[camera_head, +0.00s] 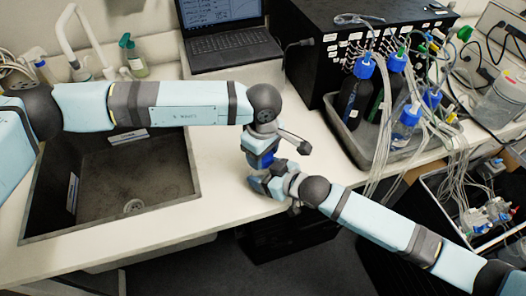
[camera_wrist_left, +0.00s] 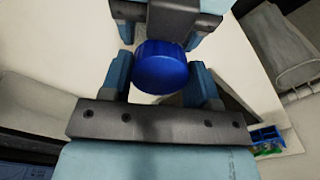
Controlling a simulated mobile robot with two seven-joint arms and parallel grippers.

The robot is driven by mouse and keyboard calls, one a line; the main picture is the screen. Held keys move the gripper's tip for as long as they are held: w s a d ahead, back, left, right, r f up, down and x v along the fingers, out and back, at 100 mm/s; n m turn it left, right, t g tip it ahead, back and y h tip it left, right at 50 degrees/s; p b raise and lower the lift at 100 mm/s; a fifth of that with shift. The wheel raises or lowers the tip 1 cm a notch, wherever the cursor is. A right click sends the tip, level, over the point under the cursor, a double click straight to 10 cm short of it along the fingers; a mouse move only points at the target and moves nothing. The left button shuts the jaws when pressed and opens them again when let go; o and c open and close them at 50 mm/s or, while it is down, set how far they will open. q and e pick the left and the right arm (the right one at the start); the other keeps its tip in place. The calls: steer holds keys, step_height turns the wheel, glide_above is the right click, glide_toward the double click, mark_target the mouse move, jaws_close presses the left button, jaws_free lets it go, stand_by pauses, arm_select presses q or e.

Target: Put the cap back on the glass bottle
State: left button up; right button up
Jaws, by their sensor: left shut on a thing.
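My left gripper (camera_head: 262,158) is shut on a round blue cap (camera_wrist_left: 160,66), which sits between its fingers in the left wrist view. A bit of blue (camera_head: 266,160) shows between the fingers in the head view. My right gripper (camera_head: 270,184) is close below the left one, near the counter's front edge; part of it also shows just beyond the cap in the left wrist view (camera_wrist_left: 166,14). Its fingertips are hidden, so its hold cannot be told. The glass bottle cannot be made out; the cap and grippers cover the spot between them.
A dark sink (camera_head: 110,190) lies left under my left arm. A laptop (camera_head: 232,48) stands behind. A grey tray (camera_head: 346,140) of blue-capped bottles and tubing is at the right, before a black box (camera_head: 305,60). Bare counter (camera_head: 215,185) lies left of the grippers.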

arm_select(q)
steer(key=shift+m, duration=0.9)
steer(key=o, duration=0.9)
steer(key=shift+r, duration=0.1)
steer(key=shift+r, duration=2.2)
steer(key=shift+c, duration=0.5)
